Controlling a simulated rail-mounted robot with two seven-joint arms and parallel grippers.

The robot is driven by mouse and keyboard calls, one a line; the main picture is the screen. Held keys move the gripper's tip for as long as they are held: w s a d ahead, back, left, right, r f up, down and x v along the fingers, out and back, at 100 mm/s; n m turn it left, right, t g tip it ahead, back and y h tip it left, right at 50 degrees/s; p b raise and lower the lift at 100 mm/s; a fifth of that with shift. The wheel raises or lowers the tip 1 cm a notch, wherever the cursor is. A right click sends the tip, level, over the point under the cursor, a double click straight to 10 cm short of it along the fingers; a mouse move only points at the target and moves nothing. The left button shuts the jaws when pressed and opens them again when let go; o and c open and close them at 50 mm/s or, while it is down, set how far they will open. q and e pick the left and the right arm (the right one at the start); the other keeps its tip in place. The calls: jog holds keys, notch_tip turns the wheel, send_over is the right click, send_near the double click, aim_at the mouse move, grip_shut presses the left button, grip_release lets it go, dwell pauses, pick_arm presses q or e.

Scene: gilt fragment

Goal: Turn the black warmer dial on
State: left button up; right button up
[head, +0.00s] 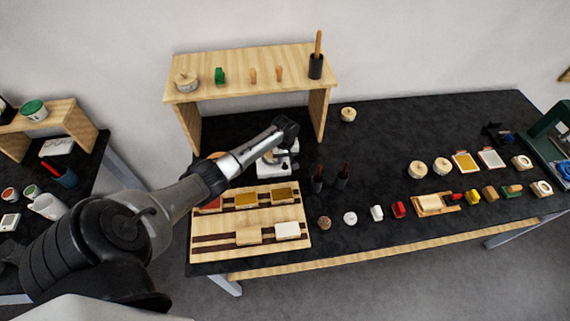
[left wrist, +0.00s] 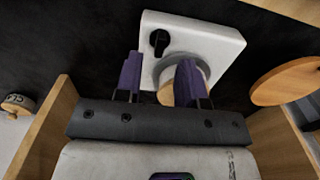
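The warmer is a white box (left wrist: 215,42) with a round grey plate on top, close ahead in the left wrist view. Its black dial (left wrist: 159,42) sits near the upper left corner of the top face. In the head view the warmer (head: 287,168) is under my left wrist, partly hidden, and the dial cannot be made out. My left gripper (left wrist: 158,80) has its two purple fingers apart with nothing held between them. The dial appears just beyond the fingertips, nearer the left finger; I see no contact. My right gripper is in neither view.
A wooden shelf (head: 250,66) stands behind the warmer. A wooden board (head: 210,248) with several blocks lies in front. Dark holders with upright tools (head: 317,182) stand close on the right. A round wooden piece (left wrist: 285,82) is right of the warmer in the wrist view.

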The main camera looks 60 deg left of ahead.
aim_at(285, 164)
pick_arm(q)
jog(key=shift+f+b, duration=0.3)
jog(key=shift+f, duration=1.55)
jog(key=shift+c, duration=0.2)
grip_shut()
